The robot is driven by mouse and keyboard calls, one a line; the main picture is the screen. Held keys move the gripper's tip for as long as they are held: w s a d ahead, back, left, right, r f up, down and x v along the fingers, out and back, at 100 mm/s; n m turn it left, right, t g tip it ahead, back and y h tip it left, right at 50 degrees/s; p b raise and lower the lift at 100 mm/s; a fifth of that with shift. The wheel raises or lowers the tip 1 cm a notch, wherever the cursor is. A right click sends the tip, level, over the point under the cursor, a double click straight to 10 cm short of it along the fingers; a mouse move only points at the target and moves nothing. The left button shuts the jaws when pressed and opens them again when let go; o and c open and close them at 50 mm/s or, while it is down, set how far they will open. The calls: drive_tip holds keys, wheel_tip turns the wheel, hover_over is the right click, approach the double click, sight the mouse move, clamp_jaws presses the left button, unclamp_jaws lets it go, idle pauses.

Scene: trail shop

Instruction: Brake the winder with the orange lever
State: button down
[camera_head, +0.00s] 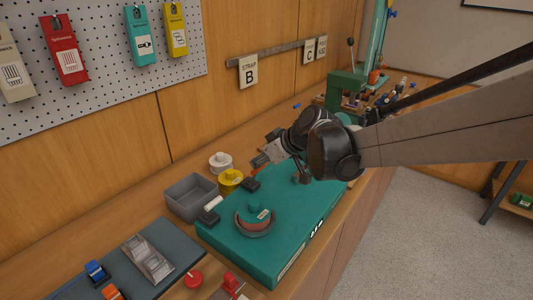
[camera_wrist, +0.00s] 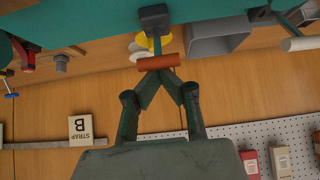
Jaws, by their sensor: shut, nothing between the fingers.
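The teal winder (camera_head: 290,240) lies on the bench, with a round drum (camera_head: 256,228) on top. The orange lever has a cylindrical orange grip (camera_wrist: 150,63) on a thin stem rising from a dark block (camera_wrist: 153,18). Its grip also shows in the head view (camera_head: 260,161), by my gripper. A second lever has a white grip (camera_head: 213,203). My gripper (camera_wrist: 158,72) is shut and empty, its fingertips right at the orange grip in the wrist view. I cannot tell whether they touch it. My wrist covers part of the winder's far end in the head view.
A grey open bin (camera_head: 188,206), a yellow spool (camera_head: 230,180) and a white spool (camera_head: 220,162) stand behind the winder. A blue-grey mat (camera_head: 185,245) with clips and a red knob (camera_head: 193,279) are at the front. A pegboard (camera_head: 105,75) hangs on the wall.

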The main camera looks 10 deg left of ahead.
sight(251, 180)
drive_tip(key=shift+s+d+f, duration=0.2)
drive_tip(key=shift+d+f, duration=0.05)
drive_tip(key=shift+f, duration=0.05)
drive_tip(key=w+a+r+p, duration=0.1)
drive_tip(key=w+a+r, duration=0.1)
drive_tip(key=a+r, duration=0.1)
drive_tip(key=s+d+f+v, duration=0.1)
drive_tip(key=v, duration=0.8)
drive_tip(key=shift+d, duration=0.3)
drive_tip(key=shift+s, duration=0.15)
drive_tip(key=s+d+f+m+t+h, duration=0.1)
drive_tip(key=s+d+m+h, duration=0.1)
drive_tip(key=s+d+m, duration=0.2)
drive_tip(key=s+d+f+m+t+h, duration=0.1)
drive_tip(key=s+d+f+m+h, duration=0.1)
drive_tip(key=s+d, duration=0.9)
drive_tip(key=s+d+f+m+t+h, duration=0.1)
drive_tip(key=s+d+m+h, duration=0.3)
drive_tip(key=d, duration=1)
drive_tip(key=s+m, duration=0.2)
drive_tip(key=s, duration=0.2)
drive_tip(key=shift+d+f+m, duration=0.3)
drive_tip(key=shift+d+m, duration=0.1)
